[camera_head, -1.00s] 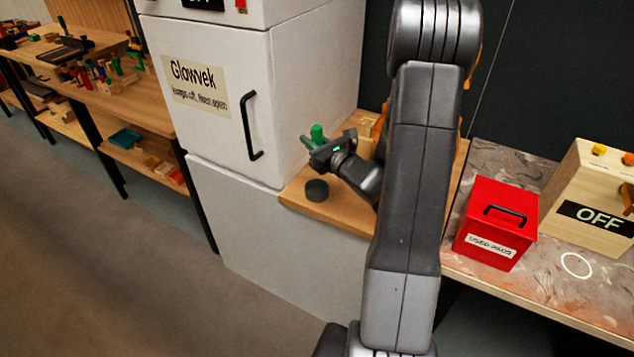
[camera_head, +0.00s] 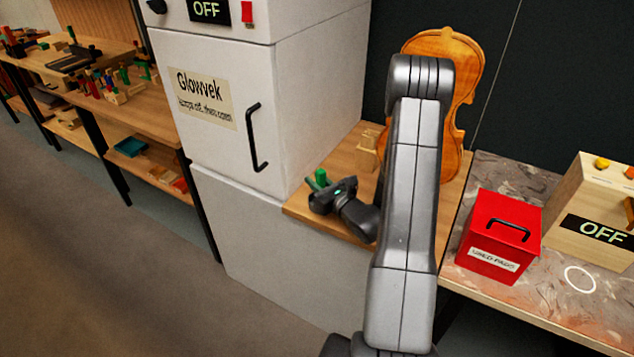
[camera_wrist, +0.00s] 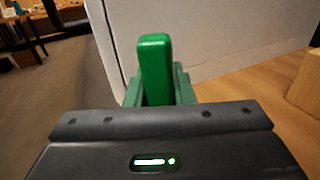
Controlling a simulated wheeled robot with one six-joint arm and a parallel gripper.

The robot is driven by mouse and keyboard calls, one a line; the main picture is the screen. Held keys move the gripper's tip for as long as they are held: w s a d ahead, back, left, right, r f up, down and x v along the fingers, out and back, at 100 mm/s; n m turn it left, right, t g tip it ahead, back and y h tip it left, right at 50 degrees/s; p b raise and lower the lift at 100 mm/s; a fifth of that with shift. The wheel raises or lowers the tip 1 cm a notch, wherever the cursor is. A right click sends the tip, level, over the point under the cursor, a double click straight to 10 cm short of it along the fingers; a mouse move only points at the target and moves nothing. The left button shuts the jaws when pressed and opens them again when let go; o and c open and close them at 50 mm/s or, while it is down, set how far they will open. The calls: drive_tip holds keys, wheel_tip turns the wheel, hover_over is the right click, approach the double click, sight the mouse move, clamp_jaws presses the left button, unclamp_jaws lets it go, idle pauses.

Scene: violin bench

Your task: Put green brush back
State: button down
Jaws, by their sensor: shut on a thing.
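The green brush shows as an upright green handle (camera_wrist: 155,62) in the wrist view. It is also a small green piece (camera_head: 321,176) in the head view. My gripper (camera_wrist: 157,92) is shut on it, with green parts on both sides of the handle. In the head view my gripper (camera_head: 317,184) is low over the front left of the wooden bench top (camera_head: 300,208), beside the white cabinet. The brush's lower end is hidden by my gripper. I cannot tell whether it touches anything below.
The white cabinet (camera_head: 290,110) stands close on the left. A violin (camera_head: 455,105) stands upright behind my arm, with a small wooden block (camera_head: 367,155) to its left. A red box (camera_head: 500,235) and a wooden box marked OFF (camera_head: 590,215) are on the right.

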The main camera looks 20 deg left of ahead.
drive_tip(key=shift+f, duration=0.2)
drive_tip(key=shift+f, duration=0.1)
drive_tip(key=c, duration=1.3)
unclamp_jaws()
drive_tip(key=shift+o, duration=0.2)
drive_tip(key=shift+d+r, duration=0.1)
drive_tip(key=shift+r, duration=0.1)
drive_tip(key=b+v, duration=0.2)
drive_tip(key=v, duration=1)
